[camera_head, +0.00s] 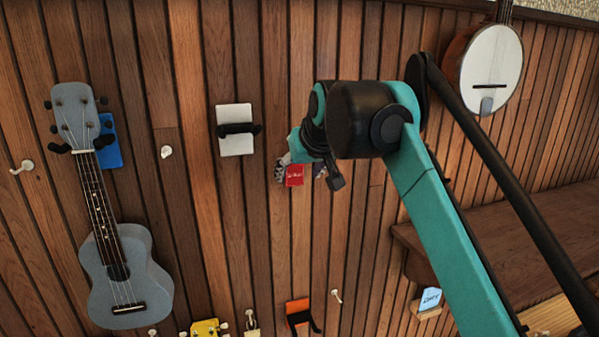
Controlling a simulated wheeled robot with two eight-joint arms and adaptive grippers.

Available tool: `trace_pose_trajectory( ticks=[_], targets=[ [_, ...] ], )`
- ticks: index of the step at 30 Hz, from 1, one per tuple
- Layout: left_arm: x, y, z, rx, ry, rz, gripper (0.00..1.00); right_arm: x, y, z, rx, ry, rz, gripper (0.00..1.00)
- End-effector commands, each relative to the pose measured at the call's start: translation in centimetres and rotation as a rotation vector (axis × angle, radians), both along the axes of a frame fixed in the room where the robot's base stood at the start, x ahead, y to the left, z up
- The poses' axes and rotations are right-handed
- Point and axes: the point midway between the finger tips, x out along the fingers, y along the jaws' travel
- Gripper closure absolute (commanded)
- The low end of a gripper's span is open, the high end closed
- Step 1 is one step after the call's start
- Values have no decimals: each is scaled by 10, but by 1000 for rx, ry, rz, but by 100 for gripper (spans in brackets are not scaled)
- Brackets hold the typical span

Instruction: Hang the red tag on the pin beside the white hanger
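The red tag (295,175) shows just below the front of my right gripper (300,167), right of and lower than the white hanger. Its upper part is hidden by the gripper, so I cannot tell whether the fingers grip it or it hangs behind them. The white hanger (235,112) is a white plate with a black two-armed cradle on the wood wall, and it is empty. A pale pin (166,151) sticks out of the wall to its left, with nothing on it. My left gripper is not in view.
A grey ukulele (125,277) hangs from a blue hanger (109,146) on the left. A banjo (490,62) hangs upper right. Orange (297,307) and yellow (205,327) hangers sit below, and a brown shelf (500,235) is at right.

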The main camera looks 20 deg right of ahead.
Motion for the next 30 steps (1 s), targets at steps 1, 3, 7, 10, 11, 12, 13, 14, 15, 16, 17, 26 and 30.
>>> trace_pose_trajectory(
  ticks=[1, 3, 7, 10, 11, 12, 13, 14, 15, 16, 17, 26, 30],
  targets=[
    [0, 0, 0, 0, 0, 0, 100, 0, 0, 0, 0, 0, 0, 38],
    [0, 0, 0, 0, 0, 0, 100, 0, 0, 0, 0, 0, 0, 38],
    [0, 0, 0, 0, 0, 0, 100, -2, 0, 2, 0, 0, 0, 38],
    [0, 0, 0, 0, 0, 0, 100, -10, 0, 10, 0, 0, 0, 38],
    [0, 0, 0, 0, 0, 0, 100, -14, 0, 13, 0, 0, 0, 38],
    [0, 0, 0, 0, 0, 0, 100, -19, -1, 18, 0, 0, 0, 38],
    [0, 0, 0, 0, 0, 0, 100, -24, -1, 23, 0, 0, 0, 38],
    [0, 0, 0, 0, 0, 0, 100, -29, -1, 28, 0, 0, 0, 38],
    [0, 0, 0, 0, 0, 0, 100, -35, -1, 34, 0, 0, 0, 38],
    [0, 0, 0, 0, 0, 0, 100, -40, -1, 39, 0, 0, 0, 38],
    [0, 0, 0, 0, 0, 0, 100, -45, -2, 44, 0, 0, 0, 38],
    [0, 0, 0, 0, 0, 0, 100, -80, -3, 78, 0, 0, 0, 38],
    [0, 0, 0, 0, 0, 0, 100, -86, -3, 83, 0, 0, 0, 38]
  ],
)
